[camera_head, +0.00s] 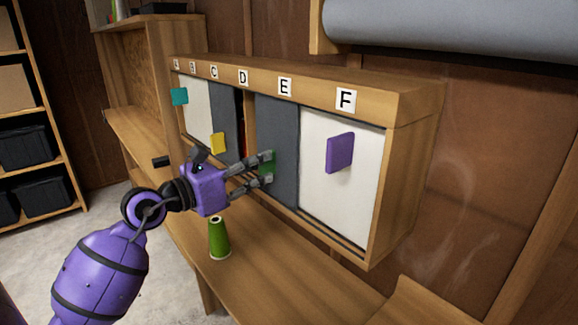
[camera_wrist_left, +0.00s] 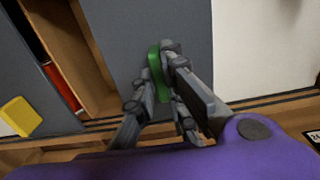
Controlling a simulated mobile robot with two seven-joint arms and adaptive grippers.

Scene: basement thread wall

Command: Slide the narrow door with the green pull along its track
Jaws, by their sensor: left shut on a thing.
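The narrow grey door (camera_head: 285,150) with the green pull (camera_head: 266,166) stands in the wall cabinet below label E. It also shows in the left wrist view as a grey panel (camera_wrist_left: 122,40). My left gripper (camera_head: 268,168) is shut on the green pull, with a finger on either side of it. The pull also shows between the fingers in the left wrist view (camera_wrist_left: 157,72), partly hidden by them. To the left of the door a dark gap with something red inside is open below label D. My right gripper is not in view.
A white door with a purple pull (camera_head: 340,153) stands to the right, below F. A grey door with a yellow pull (camera_head: 218,143) and a white door with a teal pull (camera_head: 179,96) are at left. A green thread cone (camera_head: 219,240) stands on the bench (camera_head: 270,285) below.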

